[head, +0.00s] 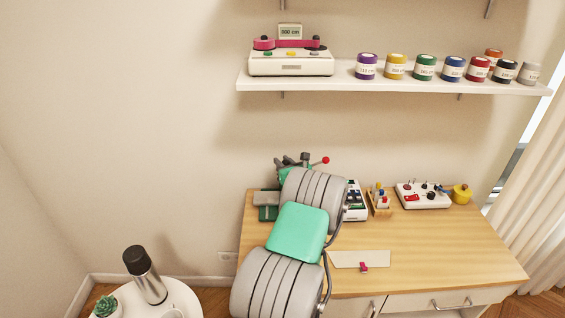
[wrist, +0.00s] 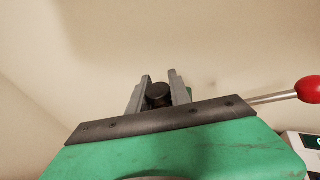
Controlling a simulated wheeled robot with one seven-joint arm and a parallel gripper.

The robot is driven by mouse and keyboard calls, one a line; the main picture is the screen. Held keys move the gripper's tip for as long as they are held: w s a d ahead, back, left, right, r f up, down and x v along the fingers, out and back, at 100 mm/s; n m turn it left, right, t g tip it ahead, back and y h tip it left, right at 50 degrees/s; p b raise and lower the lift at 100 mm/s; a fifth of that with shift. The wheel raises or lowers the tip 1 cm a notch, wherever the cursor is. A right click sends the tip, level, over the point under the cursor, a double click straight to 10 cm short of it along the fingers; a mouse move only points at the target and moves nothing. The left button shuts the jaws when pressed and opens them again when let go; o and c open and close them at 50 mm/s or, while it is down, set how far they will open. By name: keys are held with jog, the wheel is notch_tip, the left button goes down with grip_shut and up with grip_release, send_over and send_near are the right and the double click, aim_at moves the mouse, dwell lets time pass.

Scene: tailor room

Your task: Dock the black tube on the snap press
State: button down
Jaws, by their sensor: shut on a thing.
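In the wrist view, my gripper (wrist: 160,88) is shut on the black tube (wrist: 158,91), whose round dark end shows between the two grey fingers. The rest of the tube is hidden behind the dark plate. The snap press (head: 283,175) is green, at the back left of the table, with a dark top and a red-knobbed lever. In the wrist view, the press's red knob (wrist: 310,90) is right of my fingers. I cannot tell whether the tube touches the press.
The wooden table (head: 450,248) also carries a white device (head: 356,202), a small wooden rack (head: 380,202), a control box (head: 424,196) and a yellow pot (head: 461,194). A pale mat (head: 345,260) with a red clip (head: 364,267) lies in front. Labelled spools stand on the shelf (head: 350,85) above.

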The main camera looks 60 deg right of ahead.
jog(key=c, duration=1.5)
grip_release()
jog(key=shift+p+v, duration=0.5)
jog(key=shift+v, duration=0.45)
jog(key=p+v, duration=0.3)
jog(key=v, duration=0.6)
jog(key=shift+s, duration=0.1)
jog(key=shift+r, duration=0.1)
